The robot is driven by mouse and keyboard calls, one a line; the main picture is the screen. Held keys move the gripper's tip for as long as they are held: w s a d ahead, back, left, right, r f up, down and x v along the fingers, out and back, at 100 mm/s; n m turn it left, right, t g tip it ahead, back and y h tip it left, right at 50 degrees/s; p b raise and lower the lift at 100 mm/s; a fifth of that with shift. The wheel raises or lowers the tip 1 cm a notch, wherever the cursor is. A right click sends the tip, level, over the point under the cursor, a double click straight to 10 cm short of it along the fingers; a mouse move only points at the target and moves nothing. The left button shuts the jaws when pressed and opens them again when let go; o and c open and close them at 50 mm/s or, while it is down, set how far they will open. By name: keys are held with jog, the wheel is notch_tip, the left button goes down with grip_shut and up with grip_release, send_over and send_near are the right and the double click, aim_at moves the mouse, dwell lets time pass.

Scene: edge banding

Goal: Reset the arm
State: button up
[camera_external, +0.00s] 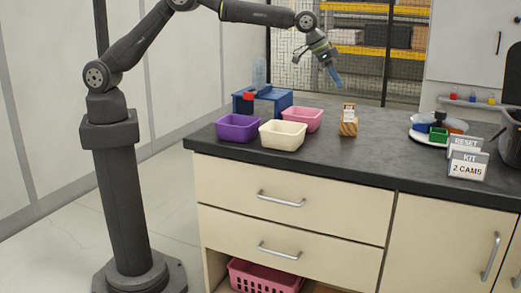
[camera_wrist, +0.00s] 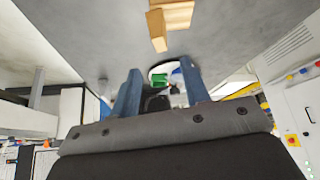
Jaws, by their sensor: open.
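My gripper (camera_external: 334,74) is raised above the back of the dark worktop in the external view, with its blue fingers pointing down and to the right. In the wrist view its two blue fingers (camera_wrist: 160,92) stand apart with nothing held between them. The arm reaches out from its column at the left. A wooden block holder (camera_external: 348,122) stands on the worktop below and in front of the gripper, apart from it. Wooden pieces (camera_wrist: 168,20) also show at the top of the wrist view.
Purple (camera_external: 238,127), cream (camera_external: 283,135) and pink (camera_external: 302,119) bins stand at the worktop's left, before a blue box (camera_external: 262,101). A white round tray (camera_external: 422,138) with coloured parts and small signs (camera_external: 467,164) stand at the right.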

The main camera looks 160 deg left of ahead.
aim_at(349, 104)
jog(key=x, duration=0.9)
jog(key=shift+a+f, duration=0.1)
jog(key=shift+f, duration=0.15)
jog(key=shift+a, duration=0.15)
notch_tip(349, 104, up, 4)
jog(key=shift+f, duration=0.1)
jog(key=w+d+r, duration=0.7)
jog(key=d, duration=0.4)
jog(key=w+d+f+m, duration=0.2)
jog(key=w+d+f, duration=0.3)
jog(key=w+d, duration=0.8)
jog(key=s+a+f, duration=0.1)
jog(key=a+f, duration=0.5)
jog(key=a, duration=0.4)
jog(key=shift+s+a+f+t, duration=0.2)
jog(key=shift+s+a+t, duration=0.05)
jog(key=shift+s+t, duration=0.15)
jog(key=shift+o, duration=1)
